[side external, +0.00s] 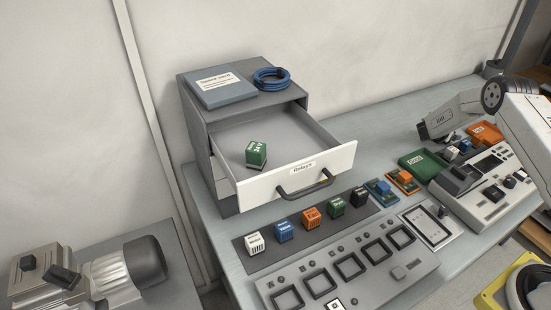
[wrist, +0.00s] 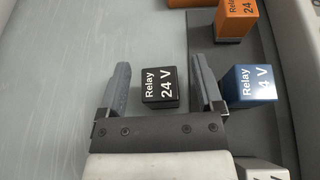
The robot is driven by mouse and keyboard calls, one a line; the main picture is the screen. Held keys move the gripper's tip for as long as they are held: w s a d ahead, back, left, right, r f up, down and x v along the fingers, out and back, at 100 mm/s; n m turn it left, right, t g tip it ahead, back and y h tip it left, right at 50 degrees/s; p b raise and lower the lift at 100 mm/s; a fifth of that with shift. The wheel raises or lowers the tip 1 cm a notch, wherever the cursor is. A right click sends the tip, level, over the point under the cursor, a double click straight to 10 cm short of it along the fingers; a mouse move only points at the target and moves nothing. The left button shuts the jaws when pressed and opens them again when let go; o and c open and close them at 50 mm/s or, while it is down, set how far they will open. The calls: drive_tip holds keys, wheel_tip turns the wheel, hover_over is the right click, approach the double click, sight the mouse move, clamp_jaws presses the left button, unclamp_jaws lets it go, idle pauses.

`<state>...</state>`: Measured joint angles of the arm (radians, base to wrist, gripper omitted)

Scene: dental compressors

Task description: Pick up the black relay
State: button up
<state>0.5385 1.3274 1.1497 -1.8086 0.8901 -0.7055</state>
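In the wrist view a small black relay (wrist: 158,87) marked "Relay 24 V" sits on the grey-green surface. It lies between the two fingers of my gripper (wrist: 160,65) in that picture, with a gap on each side. The fingers are spread apart and hold nothing. I cannot tell how far above the relay they are. In the side external view my gripper (side external: 434,130) is at the right, beyond a green box. The relay between the fingers is not clearly seen there. A black cube (side external: 360,196) stands at the right end of the front row of coloured relays.
A blue relay (wrist: 248,84) stands right of my right finger, with an orange one (wrist: 236,20) and a white one (wrist: 262,172) near it. An open drawer (side external: 298,168) holds a green relay (side external: 256,154). A socket panel (side external: 345,270) lies in front.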

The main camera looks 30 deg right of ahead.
clamp_jaws()
drive_tip(key=shift+r, duration=0.15)
drive_tip(key=shift+r, duration=0.75)
drive_tip(key=s+a+r, duration=0.8)
drive_tip(key=s+r, duration=0.3)
drive_tip(key=shift+a, duration=0.15)
drive_tip(key=shift+r, duration=0.1)
idle(0.6)
